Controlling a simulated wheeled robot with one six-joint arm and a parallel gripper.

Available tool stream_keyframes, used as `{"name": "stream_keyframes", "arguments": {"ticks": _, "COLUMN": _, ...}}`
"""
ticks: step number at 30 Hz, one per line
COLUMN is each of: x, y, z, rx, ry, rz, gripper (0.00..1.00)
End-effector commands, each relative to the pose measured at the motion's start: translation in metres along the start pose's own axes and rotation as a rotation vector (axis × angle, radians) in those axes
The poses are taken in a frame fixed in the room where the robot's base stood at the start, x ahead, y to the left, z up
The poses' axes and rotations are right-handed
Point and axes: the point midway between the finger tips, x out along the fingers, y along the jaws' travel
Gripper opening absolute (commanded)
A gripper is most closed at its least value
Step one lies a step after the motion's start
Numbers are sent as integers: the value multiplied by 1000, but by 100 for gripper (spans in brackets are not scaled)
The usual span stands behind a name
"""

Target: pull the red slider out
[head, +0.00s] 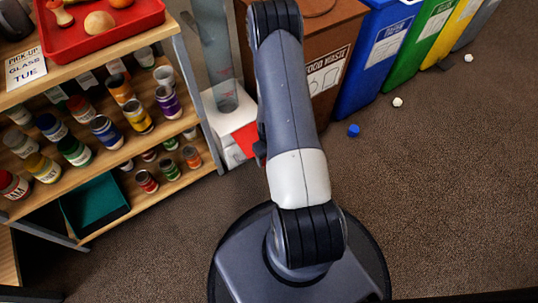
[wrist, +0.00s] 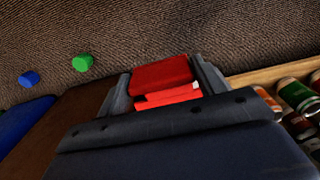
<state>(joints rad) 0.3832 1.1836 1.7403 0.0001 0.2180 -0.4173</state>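The red slider (head: 244,140) shows at the white foot of a clear upright tube dispenser (head: 216,60), left of my arm in the head view. In the wrist view the red slider (wrist: 162,76) lies between the two fingers of my gripper (wrist: 160,68). Its sides look flush against both fingers, so the gripper appears shut on it. In the head view my arm hides most of the gripper and part of the slider.
A shelf with jars (head: 105,130) and a red tray (head: 100,22) stands left of the dispenser. A brown food waste bin (head: 320,60) stands close on the right, then a blue bin (head: 375,55). Small blue (head: 353,131) and white pieces lie on otherwise open carpet.

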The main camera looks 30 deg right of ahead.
Motion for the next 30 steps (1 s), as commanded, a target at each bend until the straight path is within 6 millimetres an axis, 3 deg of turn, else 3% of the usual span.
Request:
{"name": "stream_keyframes", "arguments": {"ticks": 7, "x": 0, "y": 0, "z": 0, "rx": 0, "ry": 0, "rz": 0, "gripper": 85}}
{"name": "stream_keyframes", "arguments": {"ticks": 16, "x": -6, "y": 0, "z": -1, "rx": 0, "ry": 1, "rz": 1, "gripper": 85}}
{"name": "stream_keyframes", "arguments": {"ticks": 30, "x": -91, "y": 0, "z": -1, "rx": 0, "ry": 3, "rz": 1, "gripper": 85}}
